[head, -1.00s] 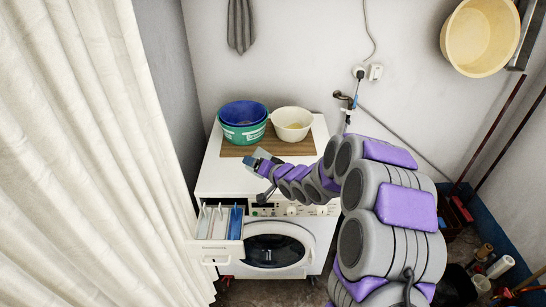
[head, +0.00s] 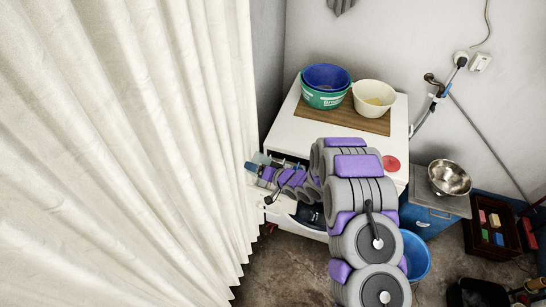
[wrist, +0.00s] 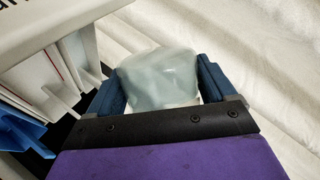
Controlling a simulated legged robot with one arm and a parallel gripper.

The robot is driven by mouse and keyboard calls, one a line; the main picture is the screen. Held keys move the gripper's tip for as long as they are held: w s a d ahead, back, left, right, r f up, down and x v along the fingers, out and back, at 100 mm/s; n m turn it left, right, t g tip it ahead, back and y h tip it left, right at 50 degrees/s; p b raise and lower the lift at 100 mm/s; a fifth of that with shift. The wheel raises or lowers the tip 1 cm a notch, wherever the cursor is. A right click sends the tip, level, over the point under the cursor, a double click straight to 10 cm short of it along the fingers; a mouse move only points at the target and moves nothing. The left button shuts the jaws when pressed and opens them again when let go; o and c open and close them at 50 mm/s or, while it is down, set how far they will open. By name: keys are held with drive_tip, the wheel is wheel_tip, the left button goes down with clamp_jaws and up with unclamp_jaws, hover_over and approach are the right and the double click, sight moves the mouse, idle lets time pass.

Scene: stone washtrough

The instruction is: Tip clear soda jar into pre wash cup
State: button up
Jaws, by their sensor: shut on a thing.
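My gripper (head: 258,166) is at the front left of the white washing machine (head: 310,135), near the curtain. In the wrist view its two blue fingers are shut on a clear, pale jar (wrist: 158,80). The jar's mouth and contents cannot be made out. The open detergent drawer (wrist: 45,40) shows left of the jar in the wrist view, with white compartments (wrist: 42,78) and a blue part (wrist: 18,128). The jar appears apart from these compartments. I cannot tell which compartment is the pre wash cup. My arm hides most of the drawer in the head view.
A cream curtain (head: 130,130) hangs close on the left. A blue basin in a green one (head: 325,98) and a cream bowl (head: 374,97) stand on a wooden board on the machine. A steel bowl (head: 449,178) and blue bucket (head: 417,257) are to the right.

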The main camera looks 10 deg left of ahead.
drive_tip(key=shift+s+a+f, duration=0.25)
drive_tip(key=shift+f, duration=0.05)
drive_tip(key=shift+b, duration=0.55)
drive_tip(key=shift+f+b, duration=0.1)
drive_tip(key=shift+b, duration=0.4)
drive_tip(key=shift+f+n+b, duration=0.15)
drive_tip(key=shift+n+b, duration=0.25)
drive_tip(key=shift+b, duration=0.85)
drive_tip(key=b, duration=0.3)
drive_tip(key=shift+n+t, duration=0.3)
drive_tip(key=shift+t, duration=0.1)
drive_tip(key=n+t+b, duration=0.1)
drive_tip(key=b, duration=0.2)
drive_tip(key=shift+w+d, duration=0.1)
drive_tip(key=shift+w, duration=0.05)
